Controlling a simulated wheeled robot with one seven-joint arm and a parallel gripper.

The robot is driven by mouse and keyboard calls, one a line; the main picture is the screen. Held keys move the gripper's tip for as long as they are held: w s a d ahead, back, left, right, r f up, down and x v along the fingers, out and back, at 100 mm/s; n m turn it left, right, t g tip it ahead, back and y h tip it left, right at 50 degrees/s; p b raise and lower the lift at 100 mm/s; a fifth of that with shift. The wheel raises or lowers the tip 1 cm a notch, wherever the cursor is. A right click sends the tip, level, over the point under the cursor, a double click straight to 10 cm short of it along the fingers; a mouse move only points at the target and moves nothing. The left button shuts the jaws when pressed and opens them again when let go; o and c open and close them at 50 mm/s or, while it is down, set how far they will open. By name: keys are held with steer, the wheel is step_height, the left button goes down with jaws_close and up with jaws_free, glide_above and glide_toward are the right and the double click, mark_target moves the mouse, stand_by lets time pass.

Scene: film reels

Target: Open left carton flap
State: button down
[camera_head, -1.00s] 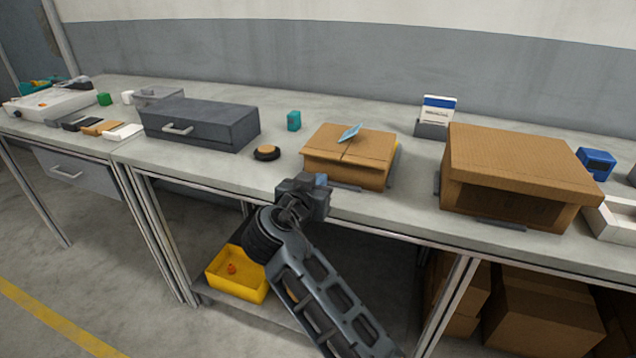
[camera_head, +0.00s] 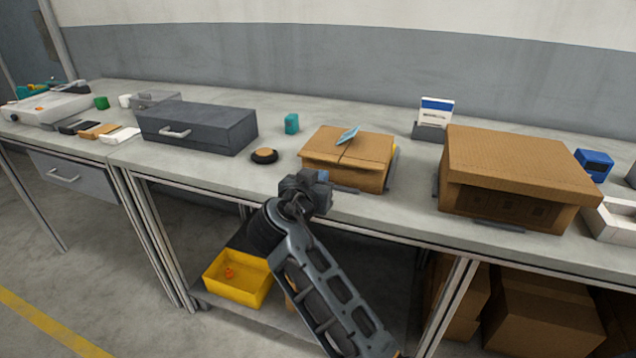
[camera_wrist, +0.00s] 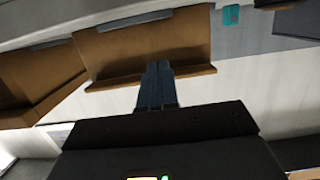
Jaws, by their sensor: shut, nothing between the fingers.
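The small brown carton (camera_head: 340,173) stands on the bench in the middle of the head view. Its two top flaps lie about flat with a seam between them; the left flap (camera_head: 322,143) is down. A light-blue card (camera_head: 348,135) rests on top across the seam. My gripper (camera_head: 322,177) is at the carton's front left, low beside its front wall. In the wrist view the shut, empty fingers (camera_wrist: 158,72) point at a brown cardboard edge of the carton (camera_wrist: 150,48). I cannot tell whether they touch it.
A larger brown carton (camera_head: 515,170) stands to the right. To the left are a black-and-tan round object (camera_head: 264,156), a teal block (camera_head: 291,123) and a dark drawer box (camera_head: 200,127). A yellow bin (camera_head: 238,280) sits on the shelf below.

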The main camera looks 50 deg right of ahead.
mark_target(321, 158)
steer(key=shift+r+b+x, duration=0.15)
steer(key=shift+b+x, duration=0.05)
steer(key=shift+x, duration=0.6)
steer(key=shift+r+b+x, duration=0.15)
steer(key=shift+b+x, duration=0.05)
steer(key=shift+x, duration=0.6)
steer(key=shift+d, duration=0.1)
steer(key=shift+a+b, duration=0.2)
steer(key=shift+b, duration=0.1)
steer(key=shift+w+a+r+p, duration=0.15)
steer(key=shift+r+p, duration=0.15)
steer(key=shift+r, duration=0.5)
steer(key=shift+w+d+r+p, duration=0.1)
steer(key=shift+r+p, duration=0.2)
steer(key=shift+r, duration=0.6)
